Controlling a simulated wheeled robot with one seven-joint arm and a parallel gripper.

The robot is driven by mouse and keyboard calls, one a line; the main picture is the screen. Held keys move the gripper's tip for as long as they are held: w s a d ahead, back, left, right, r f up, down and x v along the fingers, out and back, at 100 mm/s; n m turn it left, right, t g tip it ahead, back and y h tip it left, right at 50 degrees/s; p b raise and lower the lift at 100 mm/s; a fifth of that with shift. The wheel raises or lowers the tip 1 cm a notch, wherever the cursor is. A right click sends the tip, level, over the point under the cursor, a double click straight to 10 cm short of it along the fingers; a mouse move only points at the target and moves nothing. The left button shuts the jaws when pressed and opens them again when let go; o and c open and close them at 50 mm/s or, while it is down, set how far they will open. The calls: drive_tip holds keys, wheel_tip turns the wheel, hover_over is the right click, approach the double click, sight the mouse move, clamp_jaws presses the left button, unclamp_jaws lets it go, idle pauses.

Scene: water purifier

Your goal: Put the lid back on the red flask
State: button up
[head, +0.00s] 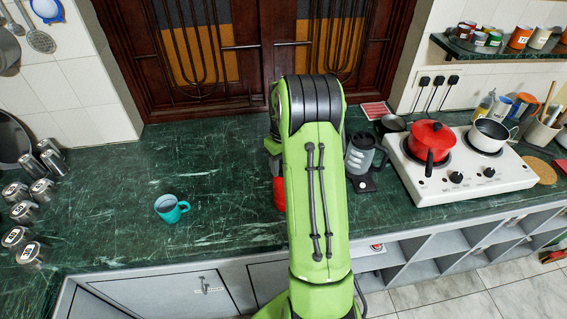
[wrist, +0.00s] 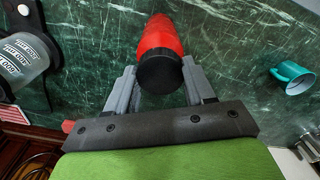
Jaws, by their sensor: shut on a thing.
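The red flask (wrist: 160,35) shows in the wrist view between and beyond my fingertips. In the head view only a red strip of it (head: 279,194) shows beside my arm, above the dark green counter. The black round lid (wrist: 160,74) is at the flask's near end, between the two grey fingers. My gripper (wrist: 159,78) is shut on the lid from both sides. The lid lines up with the flask and overlaps it in the picture. I cannot tell whether it is seated or just above the neck. My arm hides the gripper in the head view.
A teal mug (head: 171,208) stands on open counter to the left. Metal jars (head: 40,190) line the left edge.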

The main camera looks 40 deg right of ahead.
idle(0.4)
drive_tip(key=o, duration=1.1)
drive_tip(key=shift+o, duration=0.2)
drive_tip(key=shift+o, duration=1.3)
drive_tip(key=shift+r+p, duration=2.75)
drive_tip(key=shift+r, duration=0.85)
drive_tip(key=shift+f, duration=0.1)
clamp_jaws()
